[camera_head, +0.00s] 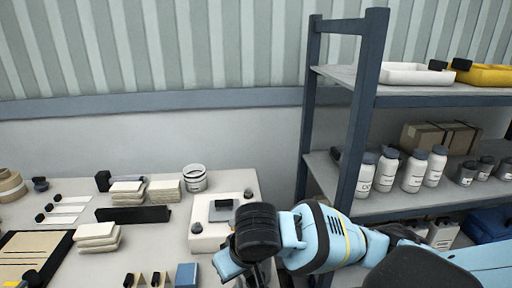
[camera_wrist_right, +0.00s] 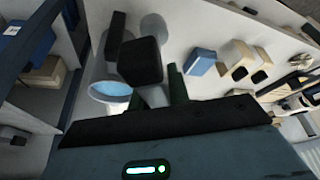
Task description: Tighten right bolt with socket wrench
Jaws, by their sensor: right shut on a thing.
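A pale block (camera_head: 208,236) with a grey square plate (camera_head: 221,210) on top stands near the right edge of the white table. Two dark round bolt-like heads show on it, one at its far right corner (camera_head: 248,193) and one at its left side (camera_head: 196,228). My right gripper (camera_head: 246,276) is over the block's near right part, and my wrist hides that area. In the right wrist view, the gripper (camera_wrist_right: 145,88) is shut on a dark, blocky-ended tool (camera_wrist_right: 140,62), seemingly the socket wrench. Its working end is hidden, so contact with a bolt cannot be told. My left gripper is out of view.
A shelf rack (camera_head: 345,185) with white bottles (camera_head: 388,169) and trays (camera_head: 416,74) stands close on the right.

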